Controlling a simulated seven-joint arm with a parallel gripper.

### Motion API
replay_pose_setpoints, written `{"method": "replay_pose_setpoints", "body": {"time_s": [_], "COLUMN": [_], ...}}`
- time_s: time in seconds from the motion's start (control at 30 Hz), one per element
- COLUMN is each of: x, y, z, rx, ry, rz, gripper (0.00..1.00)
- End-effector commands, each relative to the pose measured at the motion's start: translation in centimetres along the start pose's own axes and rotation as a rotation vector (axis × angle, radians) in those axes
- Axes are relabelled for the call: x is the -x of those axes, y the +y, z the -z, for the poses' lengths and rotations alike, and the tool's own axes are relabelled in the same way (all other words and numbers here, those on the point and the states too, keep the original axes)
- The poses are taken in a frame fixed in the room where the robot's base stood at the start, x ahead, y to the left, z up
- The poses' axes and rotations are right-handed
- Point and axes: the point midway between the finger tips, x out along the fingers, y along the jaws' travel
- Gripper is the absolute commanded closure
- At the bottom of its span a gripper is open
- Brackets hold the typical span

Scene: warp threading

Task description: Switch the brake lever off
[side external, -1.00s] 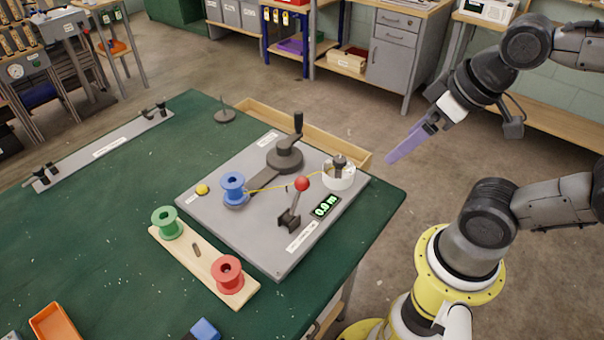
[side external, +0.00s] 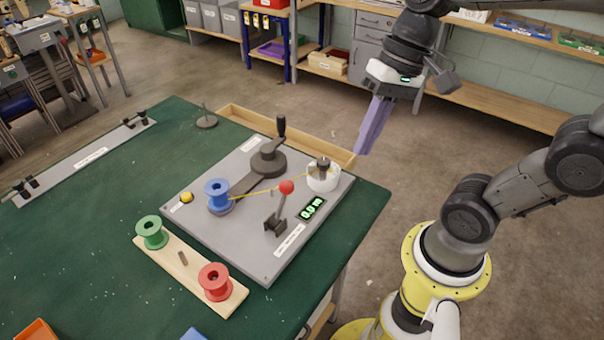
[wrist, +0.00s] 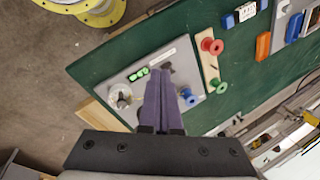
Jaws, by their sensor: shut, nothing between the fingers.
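The brake lever (side external: 280,206) has a red ball knob and a dark bracket. It stands near the front right of a grey panel (side external: 230,250), beside a green display (side external: 311,208) that seems to read 0.0 m. In the wrist view only its dark bracket shows, just past the fingertips; the knob seems hidden behind them. My gripper (side external: 361,152) has long purple fingers, is shut and empty, and points down, in the air to the right of the panel. In the wrist view my gripper (wrist: 158,78) reaches over the panel. A yellow thread runs from a blue spool (side external: 217,194) to a white round guide (side external: 323,176).
A black-handled crank (side external: 268,160) stands at the panel's back. A wooden block in front carries a green spool (side external: 151,231) and a red spool (side external: 215,281). A wooden tray (side external: 290,134) lies behind the panel. The air over the panel is clear.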

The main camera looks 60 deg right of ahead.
Motion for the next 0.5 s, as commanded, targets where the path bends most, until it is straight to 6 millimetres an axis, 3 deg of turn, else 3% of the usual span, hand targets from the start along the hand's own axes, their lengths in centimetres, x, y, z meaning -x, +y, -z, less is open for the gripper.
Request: {"method": "replay_pose_setpoints", "body": {"time_s": [0.23, 0.5], "x": [-1.7, -4.3], "y": [-1.3, 0.2], "z": [5.0, 11.5], "rx": [-0.368, -0.728], "ry": [-0.254, -0.492], "rz": [0.07, 0.172], "gripper": [1.0, 1.0]}}
